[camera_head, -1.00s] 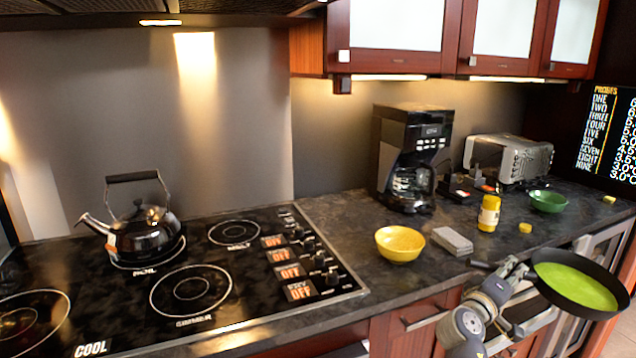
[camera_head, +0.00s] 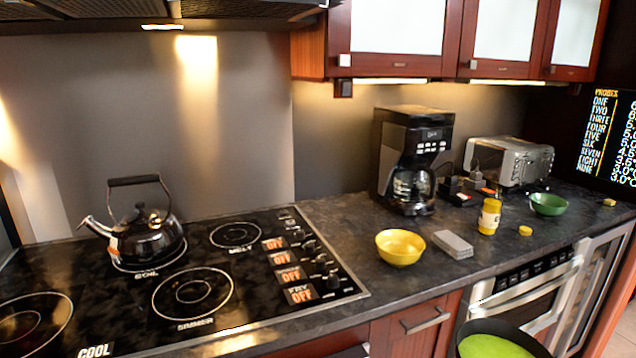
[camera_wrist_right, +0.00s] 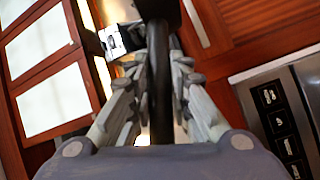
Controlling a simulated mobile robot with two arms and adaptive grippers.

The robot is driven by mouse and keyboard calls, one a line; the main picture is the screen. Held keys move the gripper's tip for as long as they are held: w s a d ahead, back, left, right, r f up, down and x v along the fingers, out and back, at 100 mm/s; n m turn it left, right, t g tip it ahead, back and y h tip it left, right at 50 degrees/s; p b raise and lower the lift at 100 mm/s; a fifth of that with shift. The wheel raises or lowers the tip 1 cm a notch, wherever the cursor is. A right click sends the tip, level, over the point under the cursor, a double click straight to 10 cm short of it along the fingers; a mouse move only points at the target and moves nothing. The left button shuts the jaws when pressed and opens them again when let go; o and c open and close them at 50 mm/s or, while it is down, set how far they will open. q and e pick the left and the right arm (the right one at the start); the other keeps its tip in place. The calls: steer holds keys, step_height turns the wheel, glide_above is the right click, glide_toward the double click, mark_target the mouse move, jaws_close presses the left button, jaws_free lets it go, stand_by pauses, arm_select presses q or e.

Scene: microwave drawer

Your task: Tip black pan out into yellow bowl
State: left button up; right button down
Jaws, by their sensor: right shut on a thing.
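The black pan (camera_head: 466,330) with green contents (camera_head: 492,346) is at the bottom edge of the head view, partly cut off, in front of the counter. The yellow bowl (camera_head: 400,250) stands upright on the counter, up and left of the pan. In the right wrist view my right gripper (camera_wrist_right: 165,75) is shut on the pan's dark handle (camera_wrist_right: 159,90), which runs between its fingers. The right gripper is out of the head view. My left gripper is in neither view.
Beside the yellow bowl lies a grey block (camera_head: 453,243). A yellow-capped jar (camera_head: 489,217), a green bowl (camera_head: 548,204), a coffee maker (camera_head: 411,160) and a toaster (camera_head: 508,162) stand farther back. The cooktop with a kettle (camera_head: 146,236) is at left. The counter's front edge is clear.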

steer(key=s+a+r+n+y, duration=0.2)
steer(key=s+a, duration=0.3)
steer(key=s, duration=0.3)
steer(key=shift+a+r+t+y, duration=0.2)
steer(key=shift+r+t+y, duration=0.15)
steer(key=shift+y, duration=0.35)
steer(key=shift+s, duration=0.1)
steer(key=shift+d, duration=0.1)
